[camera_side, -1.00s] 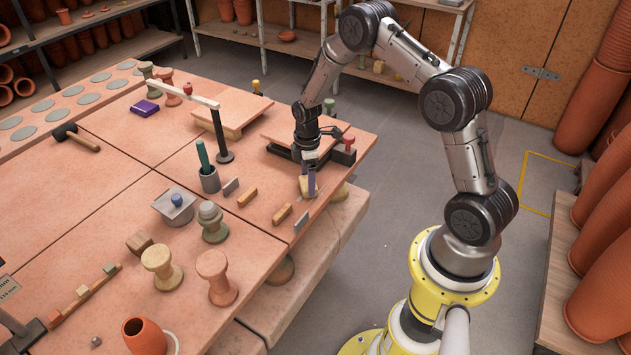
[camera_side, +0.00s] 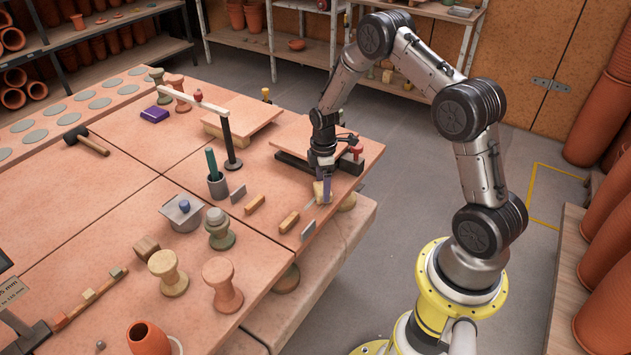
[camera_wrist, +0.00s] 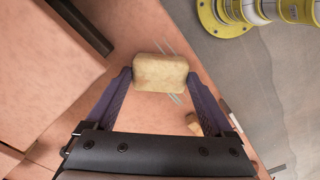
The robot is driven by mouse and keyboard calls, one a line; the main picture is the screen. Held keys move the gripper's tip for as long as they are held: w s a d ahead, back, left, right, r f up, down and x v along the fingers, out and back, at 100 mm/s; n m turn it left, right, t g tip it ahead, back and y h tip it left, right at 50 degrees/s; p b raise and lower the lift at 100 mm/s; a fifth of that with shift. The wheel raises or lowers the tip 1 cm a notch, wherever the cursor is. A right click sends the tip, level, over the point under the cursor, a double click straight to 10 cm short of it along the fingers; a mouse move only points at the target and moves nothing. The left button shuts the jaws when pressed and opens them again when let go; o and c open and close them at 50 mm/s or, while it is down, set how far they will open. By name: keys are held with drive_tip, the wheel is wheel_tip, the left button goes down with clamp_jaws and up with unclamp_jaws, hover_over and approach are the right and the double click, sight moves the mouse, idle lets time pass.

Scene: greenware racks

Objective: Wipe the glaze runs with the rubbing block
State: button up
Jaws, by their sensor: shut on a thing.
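A pale, cream-tan rubbing block (camera_wrist: 160,72) sits between the purple fingertips of my gripper (camera_wrist: 158,80) in the wrist view. My gripper is shut on it. In the side view my gripper (camera_side: 322,186) points down near the table's right edge, with the block (camera_side: 319,192) low at its fingertips. The block appears at or just above the surface; contact is not clear. Pale glaze runs (camera_wrist: 175,98) show as thin streaks on the pinkish surface, beside and partly under the block. Their hidden part cannot be seen.
A tan bar (camera_side: 289,222) and a thin grey plate (camera_side: 308,230) lie nearby. A raised board (camera_side: 300,135) with a dark support stands just behind my gripper. A cup with a green tool (camera_side: 217,185) and a post with a white arm (camera_side: 229,145) stand to the left.

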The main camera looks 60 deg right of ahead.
drive_tip(key=s, duration=0.3)
drive_tip(key=shift+s, duration=0.15)
drive_tip(key=shift+s+r, duration=0.1)
drive_tip(key=shift+r, duration=0.1)
wheel_tip(320, 180, up, 8)
idle(0.4)
drive_tip(key=shift+f, duration=0.15)
